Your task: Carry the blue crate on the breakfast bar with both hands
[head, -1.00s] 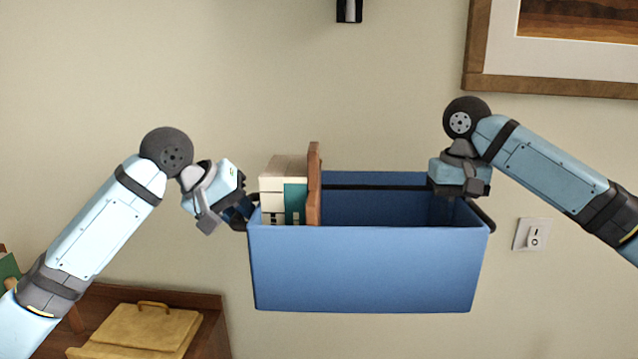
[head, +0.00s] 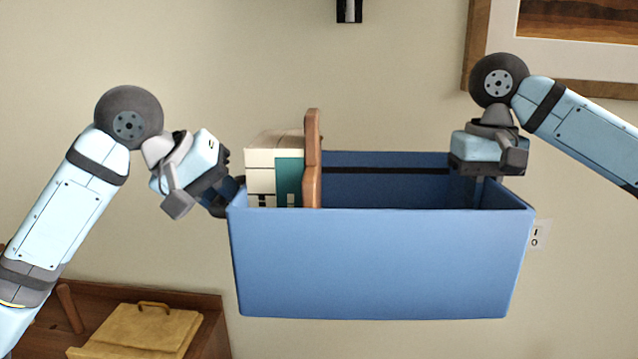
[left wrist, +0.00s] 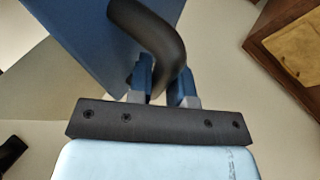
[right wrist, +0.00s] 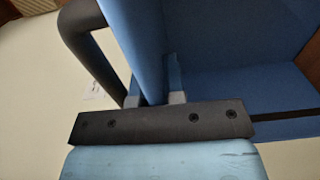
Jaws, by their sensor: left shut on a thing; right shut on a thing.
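The blue crate (head: 380,265) hangs upright in the air between my two grippers, in front of the wall. My left gripper (head: 224,192) is at its left end; in the left wrist view its fingers (left wrist: 163,88) are shut on the black handle (left wrist: 160,30). My right gripper (head: 487,178) is at its right end; in the right wrist view its fingers (right wrist: 155,88) pinch the crate's end wall (right wrist: 140,35), beside the black handle (right wrist: 82,45). White-and-teal blocks, perhaps books (head: 272,170), and a brown board (head: 312,160) stand in the crate's left part. No breakfast bar shows.
A low brown wooden piece of furniture (head: 212,335) with a yellow folder-like item (head: 140,332) is at the lower left. A framed picture (head: 560,55) and a wall switch (head: 541,235) are on the right of the beige wall.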

